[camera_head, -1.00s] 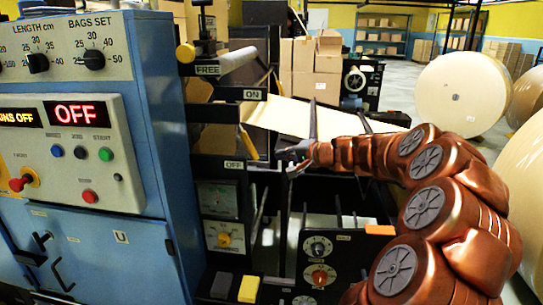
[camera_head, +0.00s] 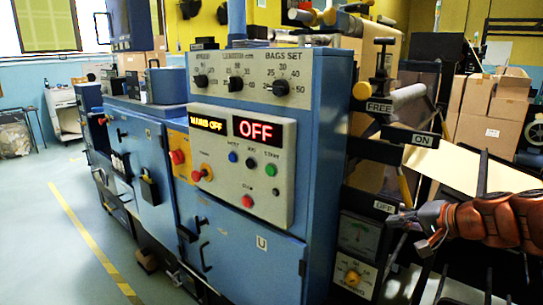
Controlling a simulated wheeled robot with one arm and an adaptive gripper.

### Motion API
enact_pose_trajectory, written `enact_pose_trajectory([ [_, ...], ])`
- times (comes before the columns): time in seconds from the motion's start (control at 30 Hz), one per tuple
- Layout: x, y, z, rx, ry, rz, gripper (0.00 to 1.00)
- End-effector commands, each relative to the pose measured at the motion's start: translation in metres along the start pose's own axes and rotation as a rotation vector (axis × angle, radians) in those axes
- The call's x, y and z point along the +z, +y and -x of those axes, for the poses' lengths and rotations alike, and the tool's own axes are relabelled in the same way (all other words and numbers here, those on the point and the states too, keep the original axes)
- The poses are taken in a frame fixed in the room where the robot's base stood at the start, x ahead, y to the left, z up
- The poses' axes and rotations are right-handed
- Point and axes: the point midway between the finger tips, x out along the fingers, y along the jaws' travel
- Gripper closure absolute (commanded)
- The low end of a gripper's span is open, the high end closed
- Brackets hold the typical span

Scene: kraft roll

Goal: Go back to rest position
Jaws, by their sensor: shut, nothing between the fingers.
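My gripper (camera_head: 404,219) is at the right of the head view, at the end of my copper-coloured arm, which comes in from the right edge. It points left, in front of the dark machine frame near the "OFF" label (camera_head: 384,207). The fingers are small and dark here; they are shut with nothing held. I cannot tell whether they touch the frame behind them. Most of my arm is out of view.
A blue machine cabinet (camera_head: 328,150) with a control panel (camera_head: 243,160) showing "OFF" fills the middle. Cardboard boxes (camera_head: 490,105) stand at the back right. Open floor (camera_head: 50,230) with a yellow line (camera_head: 90,240) lies at the left.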

Motion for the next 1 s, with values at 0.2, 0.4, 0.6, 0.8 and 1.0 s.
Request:
enact_pose_trajectory([
  [0.2, 0.133, -0.029, -0.007, 0.154, -0.291, 0.186, 1.00],
  [0.4, 0.243, -0.008, 0.026, 0.372, -0.537, 0.351, 1.00],
  [0.6, 0.308, 0.035, 0.092, 0.628, -0.702, 0.490, 1.00],
  [0.8, 0.328, 0.071, 0.150, 0.832, -0.776, 0.568, 1.00],
  [1.0, 0.331, 0.084, 0.171, 0.908, -0.788, 0.592, 1.00],
])
